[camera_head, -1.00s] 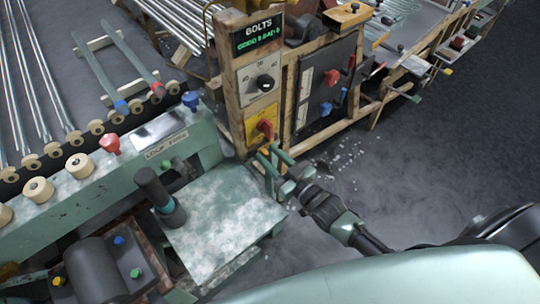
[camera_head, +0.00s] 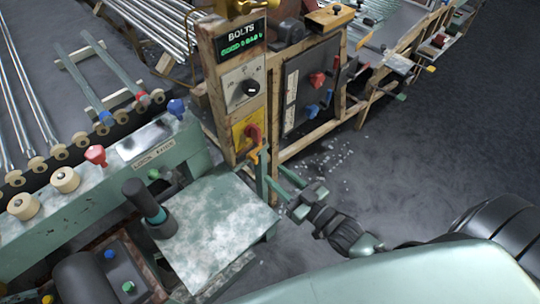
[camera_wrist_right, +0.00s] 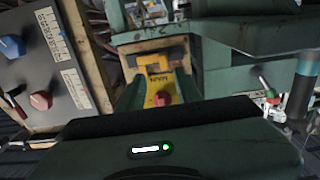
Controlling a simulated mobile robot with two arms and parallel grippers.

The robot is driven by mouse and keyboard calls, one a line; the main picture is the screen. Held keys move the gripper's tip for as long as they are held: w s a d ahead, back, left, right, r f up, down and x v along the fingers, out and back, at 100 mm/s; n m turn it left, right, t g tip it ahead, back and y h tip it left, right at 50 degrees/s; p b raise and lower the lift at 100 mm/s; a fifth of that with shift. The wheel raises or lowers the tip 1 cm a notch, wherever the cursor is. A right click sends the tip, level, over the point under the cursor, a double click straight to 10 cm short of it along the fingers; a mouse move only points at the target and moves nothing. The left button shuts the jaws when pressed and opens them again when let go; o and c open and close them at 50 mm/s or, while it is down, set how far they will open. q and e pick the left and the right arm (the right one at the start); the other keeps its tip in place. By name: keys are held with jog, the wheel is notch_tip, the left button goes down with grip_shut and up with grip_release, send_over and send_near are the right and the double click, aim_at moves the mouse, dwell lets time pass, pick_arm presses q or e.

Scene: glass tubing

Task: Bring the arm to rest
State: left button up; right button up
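My right gripper (camera_head: 271,162) is in front of the wooden control post, just below and right of the red switch handle (camera_head: 252,134) on its yellow plate (camera_head: 246,122). Its two green fingers are apart with nothing seen between them. In the right wrist view the yellow plate (camera_wrist_right: 157,72), marked MAIN, and the red knob (camera_wrist_right: 162,98) show beyond and between the spread fingers; the gripper looks apart from the knob. My right arm reaches in from the lower right. My left gripper is not in view.
A green machine with a pale worn tabletop (camera_head: 222,225) stands left of the gripper. A dark panel (camera_head: 311,85) with red and blue knobs is on the wooden frame to the right. Dark floor (camera_head: 440,140) is clear at right.

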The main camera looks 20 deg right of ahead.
jog(key=s+d+f+m+g+h+p, duration=0.1)
jog(key=s+d+f+g+h, duration=0.2)
jog(key=f, duration=0.6)
jog(key=s+f+g, duration=0.2)
jog(key=s+f, duration=0.3)
jog(key=f, duration=0.5)
jog(key=s+d+f+m+g+h+p, duration=0.1)
jog(key=s+d+f+g+h, duration=0.2)
jog(key=f, duration=0.6)
jog(key=s+a+f+g, duration=0.1)
jog(key=s+f+g, duration=0.3)
jog(key=s, duration=0.8)
jog(key=s+a+f+g, duration=0.1)
jog(key=s+f+g, duration=0.3)
jog(key=s+f, duration=0.5)
jog(key=s+p, duration=0.1)
jog(key=s, duration=0.3)
jog(key=shift+s+a, duration=0.3)
jog(key=shift+a, duration=0.1)
